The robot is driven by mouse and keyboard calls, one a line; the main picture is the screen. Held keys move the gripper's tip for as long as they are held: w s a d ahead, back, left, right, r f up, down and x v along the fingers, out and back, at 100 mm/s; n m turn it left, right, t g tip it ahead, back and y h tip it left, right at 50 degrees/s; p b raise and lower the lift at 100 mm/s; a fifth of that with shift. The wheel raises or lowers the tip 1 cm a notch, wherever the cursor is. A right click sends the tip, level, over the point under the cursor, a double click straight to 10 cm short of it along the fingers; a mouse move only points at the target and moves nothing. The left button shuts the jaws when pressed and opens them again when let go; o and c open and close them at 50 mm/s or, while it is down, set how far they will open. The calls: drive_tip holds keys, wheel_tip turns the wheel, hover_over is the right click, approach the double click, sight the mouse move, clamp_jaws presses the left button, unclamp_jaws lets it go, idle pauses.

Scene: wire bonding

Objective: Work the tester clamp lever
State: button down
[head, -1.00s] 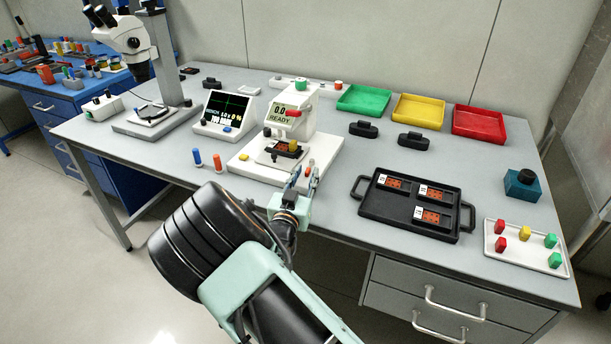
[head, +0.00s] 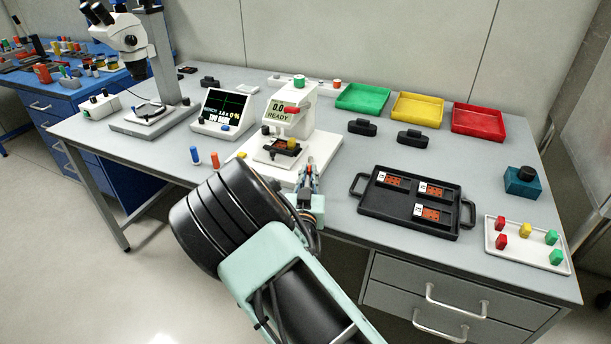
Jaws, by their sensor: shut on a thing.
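The tester (head: 296,97) is a white machine with a "0.0 READY" display and a red knob, on a white base (head: 322,150) at the bench's front middle. An orange-and-black part (head: 284,145) sits in its fixture, with small dark and yellow knobs beside it. My gripper (head: 312,176) is at the right front of the tester base, small and partly blurred into my arm. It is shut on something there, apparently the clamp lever. The fingers hide the lever, so its angle cannot be told.
A black tray (head: 372,209) with several orange parts lies to the right. Blue (head: 195,156) and orange (head: 215,160) pegs stand left of the tester. A monitor (head: 226,112) and microscope (head: 130,42) are further left. Green (head: 362,98), yellow (head: 418,110) and red (head: 478,123) bins line the back.

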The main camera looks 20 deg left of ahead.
drive_tip(key=shift+w+d+r+n+g+y+b, duration=0.1)
drive_tip(key=shift+w+d+n+g+y+b, duration=0.2)
drive_tip(key=shift+n+y, duration=0.4)
drive_tip(key=shift+w+d+r+n+g+y+b, duration=0.1)
drive_tip(key=shift+d+n+g+y+b, duration=0.3)
drive_tip(key=shift+y, duration=0.6)
drive_tip(key=shift+d, duration=0.1)
drive_tip(key=c, duration=2)
unclamp_jaws()
drive_tip(key=shift+f, duration=0.1)
drive_tip(key=shift+s, duration=0.1)
drive_tip(key=v, duration=1.2)
drive_tip(key=shift+f, duration=0.15)
drive_tip(key=shift+c, duration=0.4)
